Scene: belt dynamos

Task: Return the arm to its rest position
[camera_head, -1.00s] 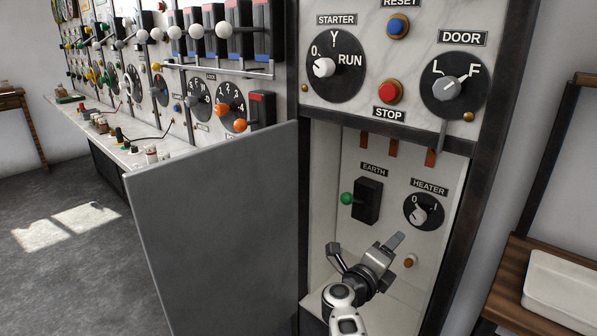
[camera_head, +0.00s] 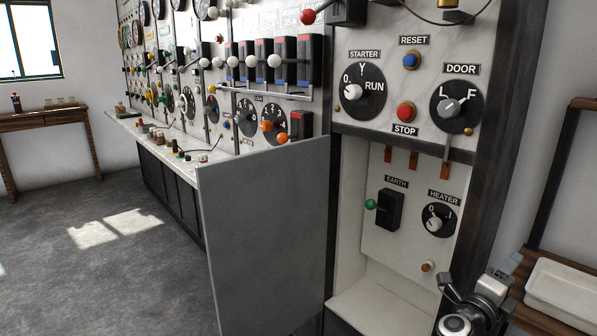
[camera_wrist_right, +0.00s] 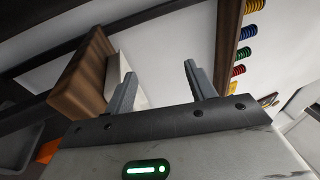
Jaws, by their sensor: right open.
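My right gripper (camera_head: 484,277) is at the lower right of the head view, in front of the right edge of the open cabinet compartment and outside it. Its two fingers (camera_wrist_right: 158,82) stand apart in the right wrist view with nothing between them. The compartment holds the EARTH switch (camera_head: 390,210) with a green knob and the HEATER dial (camera_head: 437,220), its pointer turned toward 0. A small brown knob (camera_head: 427,266) sits below them. My left gripper is not in view.
The grey cabinet door (camera_head: 265,240) stands open at the left of the compartment. A wooden table (camera_head: 545,285) with a white tray (camera_head: 570,292) is at the right, close to my right gripper. The long switchboard bench (camera_head: 185,150) runs back left. The floor at left is clear.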

